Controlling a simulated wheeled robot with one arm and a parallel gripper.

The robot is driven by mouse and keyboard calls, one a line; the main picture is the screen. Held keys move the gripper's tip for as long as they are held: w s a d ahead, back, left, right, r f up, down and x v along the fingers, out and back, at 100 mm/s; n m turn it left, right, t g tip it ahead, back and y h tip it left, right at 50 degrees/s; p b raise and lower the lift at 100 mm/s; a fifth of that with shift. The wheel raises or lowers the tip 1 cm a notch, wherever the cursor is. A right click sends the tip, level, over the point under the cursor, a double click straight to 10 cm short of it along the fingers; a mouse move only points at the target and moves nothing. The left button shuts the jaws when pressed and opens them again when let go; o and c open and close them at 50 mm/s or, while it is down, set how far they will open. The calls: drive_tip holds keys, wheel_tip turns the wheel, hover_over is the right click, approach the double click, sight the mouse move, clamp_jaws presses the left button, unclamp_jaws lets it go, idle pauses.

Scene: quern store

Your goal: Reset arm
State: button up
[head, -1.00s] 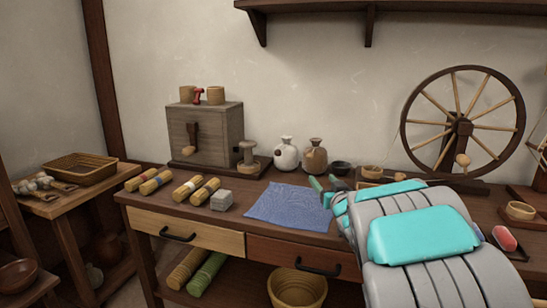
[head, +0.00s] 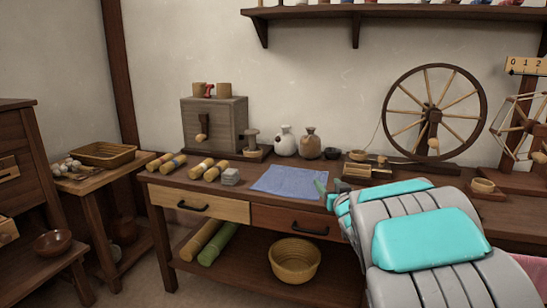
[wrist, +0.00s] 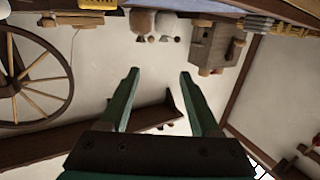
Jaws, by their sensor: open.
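My gripper (wrist: 160,80) shows in the wrist view with two green fingers spread apart and nothing between them. In the head view a green fingertip of my gripper (head: 322,188) shows at the right edge of the blue cloth (head: 288,181), above the table (head: 235,191); most of the gripper is hidden behind my grey and turquoise arm. The wrist view is turned over and shows the wall, the spinning wheel (wrist: 30,75) at left and the wooden box mill (wrist: 213,45) at upper right.
Rolled bundles (head: 200,168) and a grey block (head: 230,176) lie on the table's left part. Two jugs (head: 309,144) stand at the back. The spinning wheel (head: 432,120) stands at right. A wall shelf (head: 400,12) hangs above. A yellow basket (head: 295,262) sits below.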

drive_tip(key=s+d+f+m+g+h, duration=0.1)
drive_tip(key=s+d+f+g+h, duration=0.15)
drive_tip(key=s, duration=0.45)
drive_tip(key=s+d+f+m+g+h, duration=0.1)
drive_tip(key=s+d+f+g, duration=0.1)
drive_tip(key=s+f+g, duration=0.3)
drive_tip(key=s+d+f+m+g+h, duration=0.1)
drive_tip(key=s+d+f+h, duration=0.15)
drive_tip(key=s, duration=0.55)
drive_tip(key=s+a+f+g+y, duration=0.1)
drive_tip(key=s+a+g, duration=0.1)
drive_tip(key=s, duration=0.9)
drive_tip(key=s+a+f+n+g+y, duration=0.1)
drive_tip(key=s+g, duration=0.4)
drive_tip(key=s, duration=0.6)
drive_tip(key=s+a+f+g+y, duration=0.1)
drive_tip(key=s+a+f+g, duration=0.2)
drive_tip(key=s, duration=0.9)
drive_tip(key=shift+a+n, duration=0.3)
drive_tip(key=shift+a, duration=0.6)
drive_tip(key=shift+g, duration=0.25)
